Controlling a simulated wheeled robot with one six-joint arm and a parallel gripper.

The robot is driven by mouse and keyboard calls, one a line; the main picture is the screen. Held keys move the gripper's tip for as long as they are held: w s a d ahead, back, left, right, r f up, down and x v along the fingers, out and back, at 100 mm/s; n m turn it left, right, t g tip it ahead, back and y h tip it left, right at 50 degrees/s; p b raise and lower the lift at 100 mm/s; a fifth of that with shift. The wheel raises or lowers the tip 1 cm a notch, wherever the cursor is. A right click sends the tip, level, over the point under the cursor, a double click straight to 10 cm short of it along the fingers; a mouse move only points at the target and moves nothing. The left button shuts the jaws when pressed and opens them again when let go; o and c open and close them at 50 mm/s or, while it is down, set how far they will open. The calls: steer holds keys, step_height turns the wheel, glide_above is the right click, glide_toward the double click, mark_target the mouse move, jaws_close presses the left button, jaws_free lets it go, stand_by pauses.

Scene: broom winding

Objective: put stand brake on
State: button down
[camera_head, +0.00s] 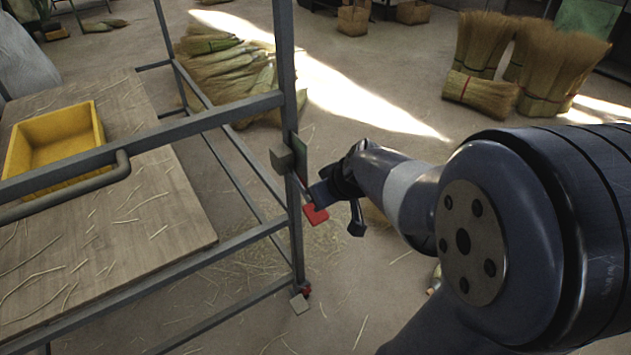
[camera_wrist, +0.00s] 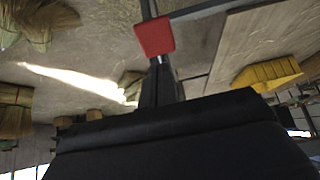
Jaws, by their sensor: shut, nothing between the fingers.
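The stand is a grey metal frame (camera_head: 291,90) at the left of the head view. On its near right post is a grey block (camera_head: 282,158) with a short lever ending in a flat red pad (camera_head: 316,214). The pad also shows at the top of the wrist view (camera_wrist: 155,36), straight beyond the fingers. My gripper (camera_head: 322,193) is shut and empty, right beside the lever, just above the red pad. I cannot tell whether it touches. In the wrist view the dark fingers (camera_wrist: 160,85) point at the pad, and the black gripper body hides the lower part.
A wooden board (camera_head: 150,215) with a yellow tray (camera_head: 97,126) lies within the frame. A grey bar handle (camera_head: 70,190) crosses the near side. A small red piece (camera_head: 307,291) sits at the post's foot.

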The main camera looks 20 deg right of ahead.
mark_target(323, 214)
steer(key=shift+f+t+y+b, duration=0.25)
steer(key=shift+f+t+b, duration=0.75)
steer(key=shift+b, duration=2.3)
steer(key=shift+f+t+y+b, duration=0.25)
steer(key=shift+f+t+b, duration=0.35)
steer(key=shift+f+b, duration=1.75)
steer(key=b, duration=0.5)
steer(key=shift+r, duration=0.4)
